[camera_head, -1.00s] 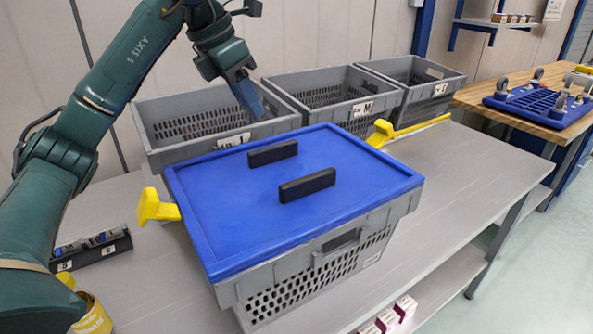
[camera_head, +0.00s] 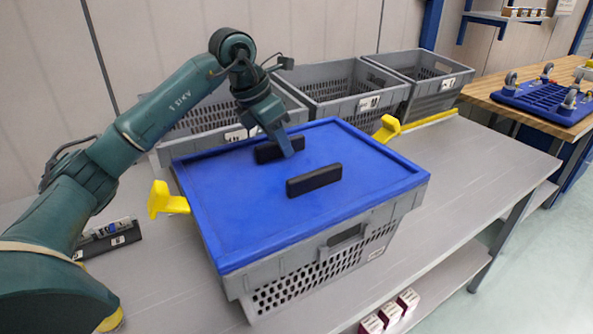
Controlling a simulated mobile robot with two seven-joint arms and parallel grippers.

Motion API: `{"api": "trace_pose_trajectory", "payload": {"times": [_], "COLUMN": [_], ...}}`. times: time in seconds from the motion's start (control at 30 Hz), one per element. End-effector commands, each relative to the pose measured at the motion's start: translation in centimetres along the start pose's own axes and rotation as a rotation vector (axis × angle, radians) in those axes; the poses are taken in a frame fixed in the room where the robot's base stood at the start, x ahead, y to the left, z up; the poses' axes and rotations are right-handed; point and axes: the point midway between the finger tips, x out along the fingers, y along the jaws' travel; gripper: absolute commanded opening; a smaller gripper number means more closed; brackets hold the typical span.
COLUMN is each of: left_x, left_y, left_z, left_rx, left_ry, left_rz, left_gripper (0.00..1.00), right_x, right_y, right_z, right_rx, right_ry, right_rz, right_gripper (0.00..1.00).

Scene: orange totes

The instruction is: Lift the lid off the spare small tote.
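The grey tote (camera_head: 330,262) stands on the grey table with a flat blue lid (camera_head: 235,195) seated on its rim. The lid carries two black bar handles, a far one (camera_head: 266,154) and a near one (camera_head: 314,180). My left gripper (camera_head: 288,150) points down at the far handle, its blue-grey fingers over or beside that handle's right part. The fingers overlap in this view, so I cannot tell whether they are open or closed on the handle. My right gripper does not show.
Several open grey totes (camera_head: 353,102) stand in a row behind. Yellow pieces (camera_head: 167,200) and (camera_head: 388,128) flank the lidded tote. A dark holder (camera_head: 110,240) lies at left. A wooden bench with a blue rack (camera_head: 540,102) is at right. The table's right part is clear.

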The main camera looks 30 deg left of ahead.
Motion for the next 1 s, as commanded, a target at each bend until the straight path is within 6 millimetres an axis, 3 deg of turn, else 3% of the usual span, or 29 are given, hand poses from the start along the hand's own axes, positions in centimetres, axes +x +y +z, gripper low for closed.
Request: {"api": "trace_pose_trajectory", "payload": {"times": [0.07,0.57,1.0], "left_x": [0.00,-0.04,-0.29], "left_y": [0.00,0.00,0.01], "left_z": [0.00,0.00,0.12], "left_rx": [0.000,0.000,-0.001], "left_ry": [0.000,0.000,-0.002], "left_rz": [0.000,0.000,0.001], "left_gripper": [0.40,0.00,0.00], "right_x": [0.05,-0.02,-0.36], "right_y": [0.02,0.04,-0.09], "right_z": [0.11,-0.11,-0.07], "right_rx": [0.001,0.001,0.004], "right_ry": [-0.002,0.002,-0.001], "right_rz": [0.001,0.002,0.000], "right_gripper": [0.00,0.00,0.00]}}
